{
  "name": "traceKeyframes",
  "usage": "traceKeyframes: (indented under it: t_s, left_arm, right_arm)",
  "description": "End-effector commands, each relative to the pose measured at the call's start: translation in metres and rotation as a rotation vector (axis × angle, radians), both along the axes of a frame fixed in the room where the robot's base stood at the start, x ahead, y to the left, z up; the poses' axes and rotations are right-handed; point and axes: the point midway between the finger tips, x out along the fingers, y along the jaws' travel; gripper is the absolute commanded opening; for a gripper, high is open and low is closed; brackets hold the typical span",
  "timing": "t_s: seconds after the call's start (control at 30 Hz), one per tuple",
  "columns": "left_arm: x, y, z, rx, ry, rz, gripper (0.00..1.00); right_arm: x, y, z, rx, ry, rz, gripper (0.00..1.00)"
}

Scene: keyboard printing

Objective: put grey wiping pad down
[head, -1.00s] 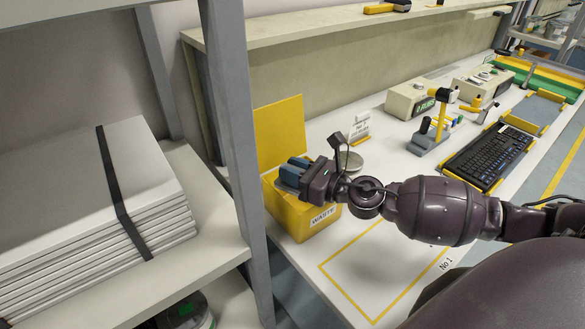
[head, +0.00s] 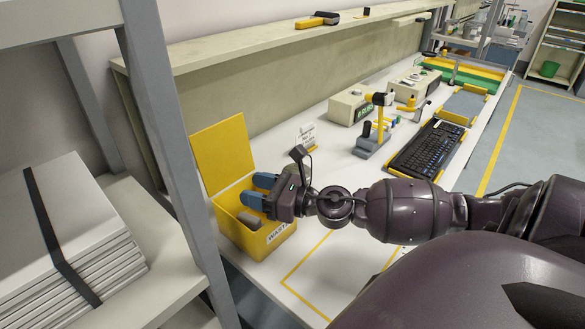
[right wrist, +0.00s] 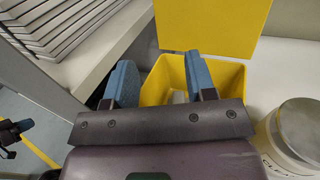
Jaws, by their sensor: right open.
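My right gripper (head: 259,190) is at the yellow waste box (head: 262,243), its two blue fingers spread apart over the opening with nothing between them. A grey piece, which looks like the wiping pad (head: 249,219), is inside the box below the fingers, partly hidden by the box wall. In the right wrist view the open fingers (right wrist: 160,78) show with the yellow box (right wrist: 224,83) beyond and to the right. A small pale grey patch shows inside it, too covered to make out.
A grey shelf post (head: 172,150) stands close left of the box, beside a shelf with strapped white panels (head: 75,225). The box's yellow lid (head: 222,155) stands up behind. A round lidded jar (right wrist: 297,130) is right of the box. A keyboard (head: 428,148) lies farther along the table.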

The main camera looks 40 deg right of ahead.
Motion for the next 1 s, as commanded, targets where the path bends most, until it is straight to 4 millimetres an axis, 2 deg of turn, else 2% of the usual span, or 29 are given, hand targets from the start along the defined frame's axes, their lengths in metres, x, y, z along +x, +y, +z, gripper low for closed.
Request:
traceKeyframes:
  t_s: [0.4,0.6,1.0]
  left_arm:
    - [0.014,-0.004,-0.001,-0.002,-0.023,-0.010,0.00]
    - [0.014,-0.004,-0.008,-0.002,-0.017,-0.012,0.00]
    - [0.014,-0.004,-0.008,0.000,-0.019,-0.014,0.00]
  right_arm:
    - [-0.042,-0.021,-0.003,0.004,0.004,-0.002,0.51]
    - [-0.060,-0.030,-0.003,0.007,0.004,-0.001,0.51]
    - [-0.076,-0.038,0.000,-0.001,0.000,0.000,0.51]
